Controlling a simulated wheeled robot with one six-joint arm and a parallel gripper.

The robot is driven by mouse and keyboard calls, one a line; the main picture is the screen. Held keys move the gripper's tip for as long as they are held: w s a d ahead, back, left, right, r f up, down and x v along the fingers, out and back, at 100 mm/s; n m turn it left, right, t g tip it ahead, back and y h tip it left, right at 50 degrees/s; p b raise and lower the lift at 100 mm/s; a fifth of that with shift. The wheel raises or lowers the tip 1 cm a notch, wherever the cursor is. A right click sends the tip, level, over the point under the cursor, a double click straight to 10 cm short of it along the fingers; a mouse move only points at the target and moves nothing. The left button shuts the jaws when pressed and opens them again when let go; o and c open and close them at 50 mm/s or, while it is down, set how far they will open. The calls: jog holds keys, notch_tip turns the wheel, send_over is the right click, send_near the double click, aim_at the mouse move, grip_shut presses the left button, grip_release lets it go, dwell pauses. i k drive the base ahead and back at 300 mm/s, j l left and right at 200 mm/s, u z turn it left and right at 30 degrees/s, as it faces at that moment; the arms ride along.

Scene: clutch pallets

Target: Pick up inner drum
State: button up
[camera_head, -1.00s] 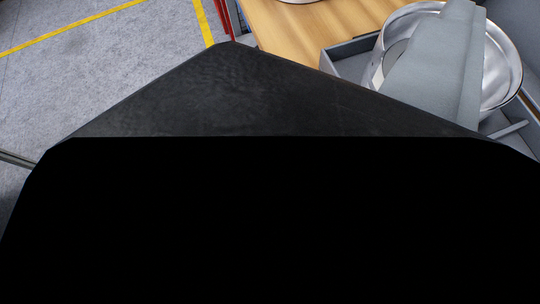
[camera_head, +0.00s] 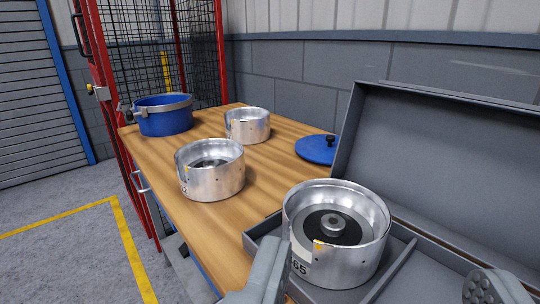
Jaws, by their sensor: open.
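Three silver metal drums are in view, and I cannot tell which is called the inner drum. The nearest silver drum (camera_head: 350,260), marked "65" and with a dark hub inside, sits upright in an open grey case (camera_head: 405,262). A second silver drum (camera_head: 211,183) with a hub inside stands on the wooden table (camera_head: 165,178). A third silver drum (camera_head: 247,126) stands farther back on it. My gripper (camera_head: 378,268) is open and empty. Its fingers show at the bottom edge, the left one overlapping the lower left of the nearest drum, the right one apart from it.
A blue drum (camera_head: 163,117) with a metal band stands at the table's far left. A blue lid (camera_head: 316,149) with a black knob lies by the case. The case's raised lid (camera_head: 430,160) blocks the right. A red-framed mesh cage (camera_head: 160,60) stands behind.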

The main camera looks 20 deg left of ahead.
aim_at(245, 126)
jog(key=i+j, duration=0.2)
jog(key=j, duration=0.2)
jog(key=i+j+z, duration=0.1)
jog(key=j, duration=0.25)
jog(key=i+j, duration=0.3)
jog(key=i+j+z, duration=0.1)
jog(key=j, duration=0.4)
jog(key=i+j+z, duration=0.1)
jog(key=i+j, duration=0.15)
jog(key=j, duration=0.15)
jog(key=i+j, duration=0.15)
jog(key=j, duration=0.3)
jog(key=i+j+z, duration=0.1)
jog(key=j, duration=0.3)
jog(key=i+j, duration=0.2)
jog(key=j, duration=0.25)
